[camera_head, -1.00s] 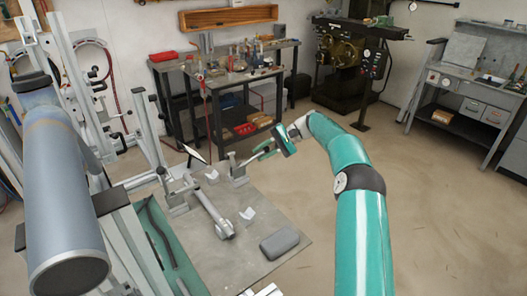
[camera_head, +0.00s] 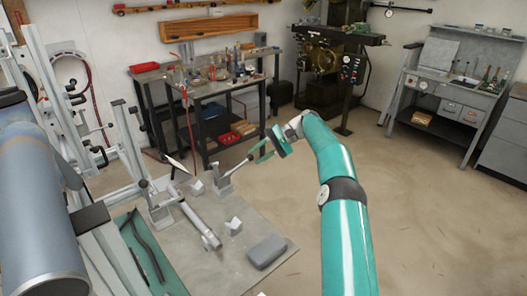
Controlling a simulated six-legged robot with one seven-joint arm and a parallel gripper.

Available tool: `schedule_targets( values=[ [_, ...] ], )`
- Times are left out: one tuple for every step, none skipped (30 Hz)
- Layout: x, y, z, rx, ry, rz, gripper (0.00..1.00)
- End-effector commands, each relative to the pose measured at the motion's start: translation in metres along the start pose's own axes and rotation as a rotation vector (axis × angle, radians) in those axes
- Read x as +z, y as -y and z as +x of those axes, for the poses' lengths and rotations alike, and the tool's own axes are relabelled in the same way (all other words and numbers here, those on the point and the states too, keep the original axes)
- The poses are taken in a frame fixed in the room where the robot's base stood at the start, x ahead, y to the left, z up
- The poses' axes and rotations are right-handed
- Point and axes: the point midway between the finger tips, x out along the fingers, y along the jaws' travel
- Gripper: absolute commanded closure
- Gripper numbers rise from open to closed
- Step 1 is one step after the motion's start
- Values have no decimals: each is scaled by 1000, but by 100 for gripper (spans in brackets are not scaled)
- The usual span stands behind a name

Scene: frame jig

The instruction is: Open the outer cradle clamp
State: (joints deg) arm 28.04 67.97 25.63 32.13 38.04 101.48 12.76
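Two cradle clamps stand on a grey plate (camera_head: 232,262). The right clamp (camera_head: 223,188) has a lever (camera_head: 238,166) slanting up to the right, towards my gripper. The left clamp (camera_head: 160,210) stands nearer the frame rails. I cannot tell for sure which one is the outer clamp. A short grey tube (camera_head: 199,225) lies on the plate between them and towards the front. My teal gripper (camera_head: 262,152) is at the upper end of the right clamp's lever. Its fingers are small here, and I cannot tell whether they grip the lever or only sit beside it.
A grey rounded case (camera_head: 267,251) and a small light V-block (camera_head: 233,226) lie on the plate. Tall frame rails and a large blue-grey tube (camera_head: 40,210) fill the left side. A cluttered workbench (camera_head: 225,85) stands behind. The floor at right is clear.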

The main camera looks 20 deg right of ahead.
Motion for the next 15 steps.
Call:
schedule_targets(
  values=[
    [-1,0,-5,-1,-2,-1,68],
    [-1,0,-8,-1,-1,-2,68],
    [-1,0,-12,-2,-1,-1,68],
    [-2,0,-14,-2,-1,0,68],
    [-1,0,-16,-2,-1,0,68],
    [-1,0,-19,-1,-1,-1,68],
    [-1,0,-21,-1,-2,-1,68],
    [-1,-1,-22,-1,-1,0,68],
    [0,-1,-23,-1,-1,0,68],
    [0,-1,-24,0,-1,0,68],
    [0,0,-25,0,-1,1,68],
    [0,0,-26,0,-1,1,68],
    [0,0,-26,0,-1,1,68],
    [0,0,-26,0,-1,1,68],
    [0,0,-26,0,-1,1,68]
  ],
)
